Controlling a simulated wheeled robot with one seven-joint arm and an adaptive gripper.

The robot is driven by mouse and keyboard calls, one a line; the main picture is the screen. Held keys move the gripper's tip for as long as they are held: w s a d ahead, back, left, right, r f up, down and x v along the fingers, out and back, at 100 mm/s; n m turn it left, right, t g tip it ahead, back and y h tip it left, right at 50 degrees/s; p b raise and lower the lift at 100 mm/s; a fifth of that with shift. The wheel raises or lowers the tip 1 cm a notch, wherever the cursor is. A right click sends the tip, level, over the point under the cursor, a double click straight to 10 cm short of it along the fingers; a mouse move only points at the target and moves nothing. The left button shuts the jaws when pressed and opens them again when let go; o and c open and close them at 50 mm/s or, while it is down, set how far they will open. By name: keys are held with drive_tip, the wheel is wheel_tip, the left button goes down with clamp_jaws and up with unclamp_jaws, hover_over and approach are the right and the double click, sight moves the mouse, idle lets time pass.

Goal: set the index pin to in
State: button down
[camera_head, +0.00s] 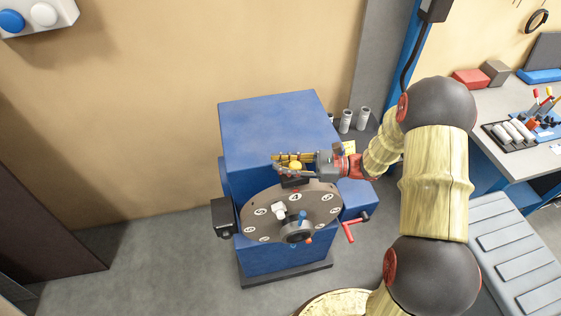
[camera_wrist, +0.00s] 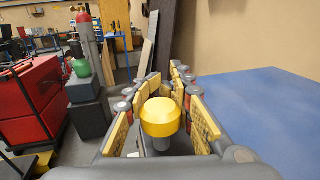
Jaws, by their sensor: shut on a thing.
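The index pin has a yellow knob (camera_head: 295,166) at the top edge of the round grey dial plate (camera_head: 322,199), on the front of a blue machine (camera_head: 262,130). In the wrist view the yellow knob (camera_wrist: 161,117) stands on a short grey stem between my fingers. My gripper (camera_head: 293,160) comes in from the right and is shut on the knob. Its yellow-padded fingers (camera_wrist: 160,105) lie on both sides of the knob. The pin's lower end is hidden, so I cannot tell how deep it sits.
The dial carries numbered white marks and a small hub with blue and red knobs (camera_head: 297,231). A red crank handle (camera_head: 351,228) sticks out at the machine's right. Several grey cylinders (camera_head: 346,121) stand behind. A workbench (camera_head: 490,115) with tools is at the right. The floor at left is clear.

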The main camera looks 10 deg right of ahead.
drive_tip(key=shift+f, duration=0.25)
drive_tip(key=c, duration=1.6)
unclamp_jaws()
drive_tip(key=shift+s, duration=0.15)
drive_tip(key=shift+c, duration=0.2)
drive_tip(key=shift+o, duration=0.8)
drive_tip(key=shift+w, duration=0.25)
drive_tip(key=shift+s, duration=0.15)
drive_tip(key=shift+d, duration=0.1)
drive_tip(key=s+d, duration=0.2)
drive_tip(key=d, duration=0.9)
drive_tip(key=shift+d, duration=0.35)
